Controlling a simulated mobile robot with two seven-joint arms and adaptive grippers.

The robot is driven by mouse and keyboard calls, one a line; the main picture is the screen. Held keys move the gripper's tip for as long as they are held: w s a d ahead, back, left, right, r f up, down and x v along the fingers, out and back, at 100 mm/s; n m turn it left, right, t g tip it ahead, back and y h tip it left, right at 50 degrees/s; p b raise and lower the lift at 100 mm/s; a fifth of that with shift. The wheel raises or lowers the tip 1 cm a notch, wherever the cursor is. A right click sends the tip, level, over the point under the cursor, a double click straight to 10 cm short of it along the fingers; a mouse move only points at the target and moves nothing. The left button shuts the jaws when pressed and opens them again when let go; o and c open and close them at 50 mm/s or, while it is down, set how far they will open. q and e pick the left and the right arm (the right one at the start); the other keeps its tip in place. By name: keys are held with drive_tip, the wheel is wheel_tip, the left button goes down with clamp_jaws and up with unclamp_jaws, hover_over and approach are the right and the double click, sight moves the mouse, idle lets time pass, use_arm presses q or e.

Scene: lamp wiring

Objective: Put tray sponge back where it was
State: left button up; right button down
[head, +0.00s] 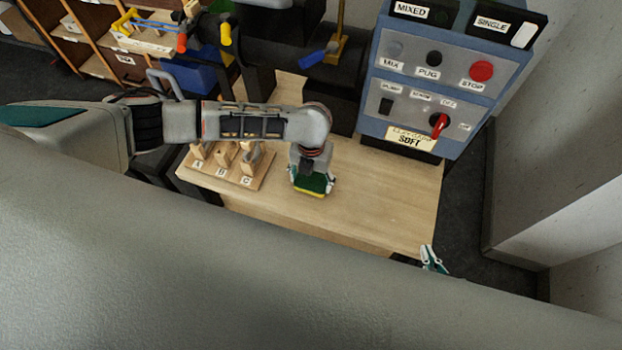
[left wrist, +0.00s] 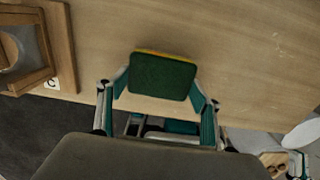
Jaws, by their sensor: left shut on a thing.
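The sponge (head: 313,184), dark green on top with a yellow layer beneath, is at my left gripper (head: 311,181) over the middle of the wooden table (head: 375,195). In the left wrist view, the sponge (left wrist: 162,77) sits between the two fingers of my left gripper (left wrist: 162,88), which are shut on its sides. I cannot tell whether the sponge touches the table. My right gripper (head: 431,259) shows only partly by the table's front right corner; its jaw opening is unclear. No tray shows clearly under the sponge.
A wooden rack (head: 227,166) labelled A, B and C stands left of the sponge, close to my left arm. A blue control panel (head: 434,75) with a red STOP button stands at the back right. The table right of the sponge is clear.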

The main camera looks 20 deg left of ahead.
use_arm(q)
drive_tip(key=shift+f, duration=0.15)
drive_tip(key=o, duration=1)
drive_tip(key=shift+o, duration=0.8)
